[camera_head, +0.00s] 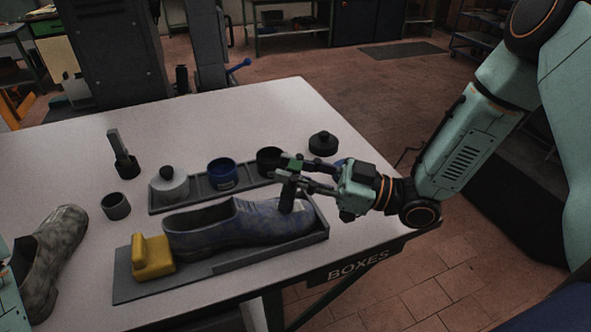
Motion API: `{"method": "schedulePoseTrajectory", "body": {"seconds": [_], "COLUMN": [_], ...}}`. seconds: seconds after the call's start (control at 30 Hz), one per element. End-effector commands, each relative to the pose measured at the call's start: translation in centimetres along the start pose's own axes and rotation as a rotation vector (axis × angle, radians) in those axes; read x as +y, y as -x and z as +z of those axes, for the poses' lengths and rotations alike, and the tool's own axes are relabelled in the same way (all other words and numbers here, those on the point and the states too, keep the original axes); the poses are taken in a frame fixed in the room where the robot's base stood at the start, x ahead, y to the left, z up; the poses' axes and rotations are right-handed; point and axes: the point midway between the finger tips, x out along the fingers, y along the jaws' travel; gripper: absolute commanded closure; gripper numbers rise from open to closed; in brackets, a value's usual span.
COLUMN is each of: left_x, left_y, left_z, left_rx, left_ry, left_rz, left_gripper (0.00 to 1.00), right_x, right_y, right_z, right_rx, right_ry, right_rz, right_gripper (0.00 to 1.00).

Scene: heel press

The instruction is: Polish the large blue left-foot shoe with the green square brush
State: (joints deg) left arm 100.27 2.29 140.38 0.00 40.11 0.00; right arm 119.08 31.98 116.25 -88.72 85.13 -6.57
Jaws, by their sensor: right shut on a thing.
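The blue shoe (237,223) lies in a grey tray (255,258) at the front of the white table, its toe to the right and its heel by a yellow block (152,257). My right gripper (293,176) comes in from the right and is shut on the brush (287,196), over the toe end of the shoe. Green shows at the top of the brush and its dark part hangs down at the shoe. I cannot tell for sure whether it touches. My left gripper is not in view.
A grey-brown shoe (49,262) lies at the left edge. Behind the blue shoe, a long tray (197,201) bears a grey lidded jar (169,186), a blue tin (222,174) and a dark tin (270,161). A black lid-like object (323,144) stands at the right.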

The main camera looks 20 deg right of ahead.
Motion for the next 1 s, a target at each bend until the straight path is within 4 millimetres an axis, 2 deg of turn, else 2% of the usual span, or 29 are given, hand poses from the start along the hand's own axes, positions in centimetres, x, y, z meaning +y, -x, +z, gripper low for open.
{"method": "schedulePoseTrajectory", "body": {"seconds": [0.53, 1.0], "left_x": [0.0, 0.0], "left_y": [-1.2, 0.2], "left_z": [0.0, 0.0], "left_rx": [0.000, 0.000], "left_ry": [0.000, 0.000], "left_rz": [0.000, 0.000], "left_gripper": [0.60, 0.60], "right_x": [2.2, 0.5], "right_y": [-1.4, -0.3], "right_z": [0.4, -0.2], "right_rx": [-0.002, 0.000], "right_ry": [0.003, 0.001], "right_rz": [0.000, 0.001], "right_gripper": [1.00, 1.00]}}
